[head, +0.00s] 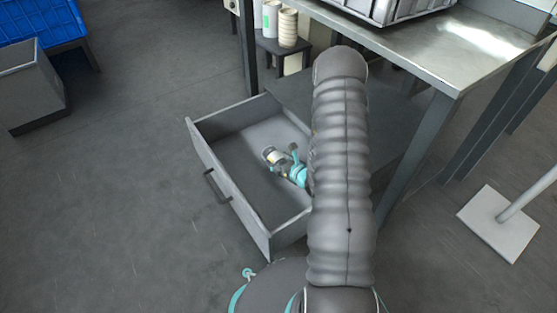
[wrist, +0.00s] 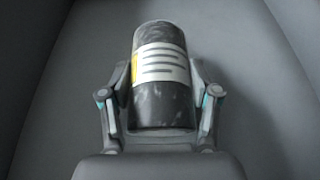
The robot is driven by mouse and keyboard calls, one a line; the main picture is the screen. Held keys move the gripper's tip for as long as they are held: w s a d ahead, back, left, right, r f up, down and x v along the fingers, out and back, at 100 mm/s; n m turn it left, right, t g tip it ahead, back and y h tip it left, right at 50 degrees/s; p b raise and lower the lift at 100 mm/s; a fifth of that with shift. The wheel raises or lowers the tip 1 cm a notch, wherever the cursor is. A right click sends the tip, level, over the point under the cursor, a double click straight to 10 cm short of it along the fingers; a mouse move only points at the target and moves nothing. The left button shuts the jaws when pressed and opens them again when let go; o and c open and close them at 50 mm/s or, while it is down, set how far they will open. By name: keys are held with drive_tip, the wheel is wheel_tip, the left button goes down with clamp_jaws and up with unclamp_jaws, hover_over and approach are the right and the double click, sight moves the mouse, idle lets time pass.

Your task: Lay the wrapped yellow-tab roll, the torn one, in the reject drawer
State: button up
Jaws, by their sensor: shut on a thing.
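The wrapped roll (wrist: 162,110) is dark and cloudy grey, with a white printed label and a yellow tab at the label's left edge. My gripper (wrist: 161,95) has one finger on each side of it and is shut on it. In the head view the roll (head: 272,156) shows small at the end of my gripper (head: 279,162), over the open reject drawer (head: 228,193). The wrist view shows the plain grey drawer around and beneath the roll. I cannot tell whether the roll touches the drawer floor. No tear can be made out.
The drawer is pulled out beneath a metal table (head: 440,70) and looks otherwise empty. A low dark stand (head: 290,50) with pale rolls is behind it. A blue crate (head: 40,25) and grey box (head: 30,85) are at left. A white base plate (head: 500,222) stands at right.

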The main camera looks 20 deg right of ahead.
sight(279, 158)
drive_tip(key=shift+f, duration=0.4)
drive_tip(key=o, duration=1.5)
wheel_tip(279, 158, up, 10)
